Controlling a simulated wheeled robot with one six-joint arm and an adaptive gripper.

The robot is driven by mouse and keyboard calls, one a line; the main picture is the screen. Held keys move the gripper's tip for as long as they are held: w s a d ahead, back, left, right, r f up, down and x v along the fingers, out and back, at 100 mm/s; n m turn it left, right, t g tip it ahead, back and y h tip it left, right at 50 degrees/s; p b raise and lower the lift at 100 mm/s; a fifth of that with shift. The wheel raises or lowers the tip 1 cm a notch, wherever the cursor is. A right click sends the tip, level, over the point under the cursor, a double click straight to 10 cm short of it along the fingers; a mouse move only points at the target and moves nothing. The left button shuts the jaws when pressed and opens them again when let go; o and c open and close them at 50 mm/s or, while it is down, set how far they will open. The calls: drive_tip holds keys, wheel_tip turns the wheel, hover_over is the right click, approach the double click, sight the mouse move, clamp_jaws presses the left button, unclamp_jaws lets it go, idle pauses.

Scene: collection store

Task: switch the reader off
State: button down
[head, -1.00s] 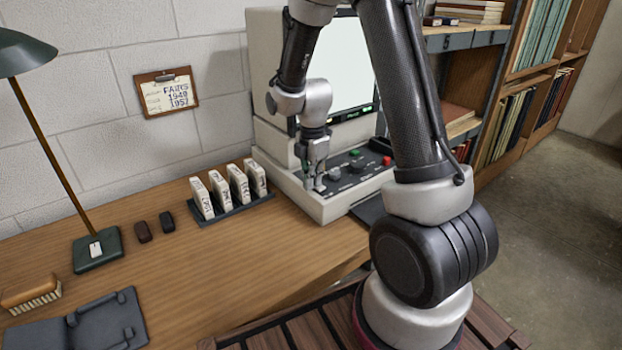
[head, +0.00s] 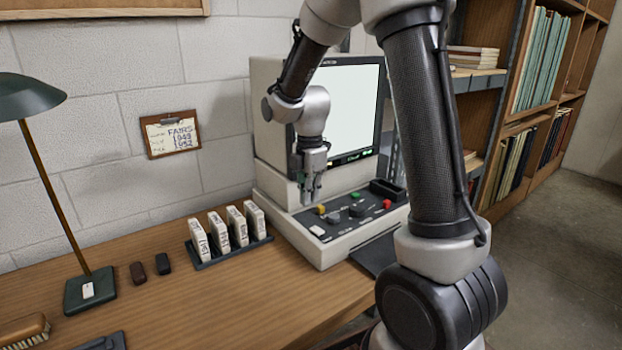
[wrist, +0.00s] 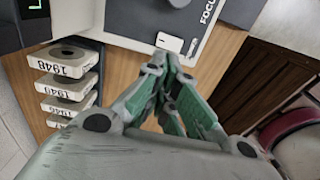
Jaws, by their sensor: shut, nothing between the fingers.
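The reader (head: 268,115) stands on the desk against the wall, with a pale, bright screen (head: 345,103) and small green lights below it. Its dark control panel carries knobs, yellow, green and red buttons, and a white rocker switch (head: 317,230) at the front left. The switch also shows in the wrist view (wrist: 169,42), just beyond my fingertips. My gripper (head: 313,199) is shut and empty, pointing down above the panel's left part. It looks apart from the switch in the head view. I cannot tell which way the switch is tipped.
A rack (head: 232,252) of several labelled film boxes stands left of the reader. A green lamp (head: 90,290), two small dark objects and a brush (head: 24,330) are further left. A clipboard (head: 172,134) hangs on the wall.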

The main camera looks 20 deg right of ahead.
drive_tip(key=r, duration=0.5)
drive_tip(key=shift+w+r, duration=0.15)
drive_tip(key=shift+w, duration=0.2)
